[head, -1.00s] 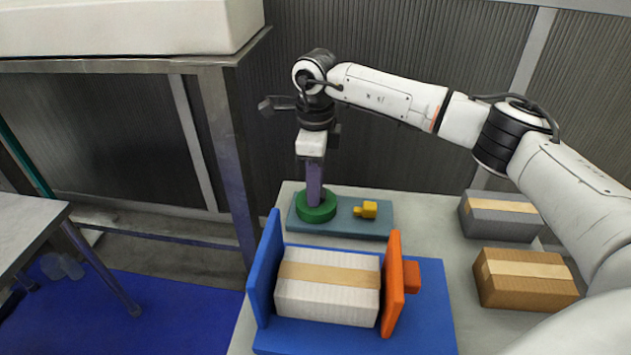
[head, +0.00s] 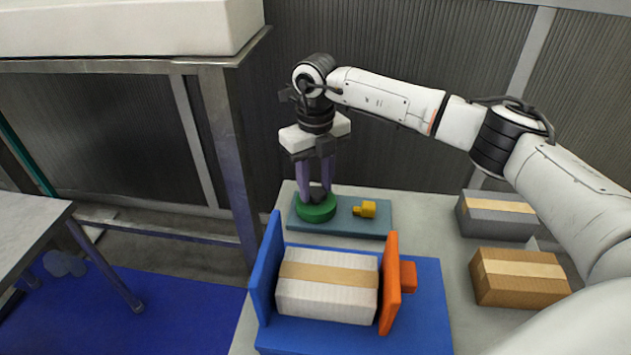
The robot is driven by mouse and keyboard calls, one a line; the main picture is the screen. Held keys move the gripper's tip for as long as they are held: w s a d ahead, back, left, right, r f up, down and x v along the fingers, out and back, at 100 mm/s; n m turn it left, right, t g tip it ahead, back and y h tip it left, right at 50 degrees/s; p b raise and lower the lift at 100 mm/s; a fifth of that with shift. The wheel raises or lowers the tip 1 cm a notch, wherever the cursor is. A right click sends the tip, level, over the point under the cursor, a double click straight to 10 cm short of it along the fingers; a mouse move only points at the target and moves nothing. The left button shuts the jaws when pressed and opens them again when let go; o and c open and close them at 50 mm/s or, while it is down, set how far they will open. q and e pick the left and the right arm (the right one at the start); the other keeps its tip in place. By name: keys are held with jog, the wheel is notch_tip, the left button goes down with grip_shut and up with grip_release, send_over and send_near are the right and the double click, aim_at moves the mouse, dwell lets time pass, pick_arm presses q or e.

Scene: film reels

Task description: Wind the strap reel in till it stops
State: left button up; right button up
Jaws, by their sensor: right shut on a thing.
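The strap reel is a green round disc (head: 316,211) on a grey-blue base plate (head: 345,222) at the back left of the table. My right gripper (head: 318,190) points straight down from above the reel. Its two purple fingers are shut on a dark knob on top of the reel. A small yellow part (head: 366,209) sits on the same plate, to the right of the reel. My left gripper is not in view.
In front stands a blue fixture (head: 420,300) with an orange plate (head: 391,283), holding a white taped box (head: 327,287). A brown box (head: 519,278) and a grey box (head: 497,216) stand at the right. A steel frame (head: 226,160) rises at the left.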

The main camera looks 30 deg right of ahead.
aim_at(316, 191)
jog(key=shift+w+r+m, duration=0.1)
jog(key=shift+m, duration=0.5)
jog(key=o, duration=1.1)
jog(key=shift+c, duration=0.2)
notch_tip(316, 191, up, 10)
jog(key=shift+r+b, duration=0.15)
jog(key=shift+b, duration=0.25)
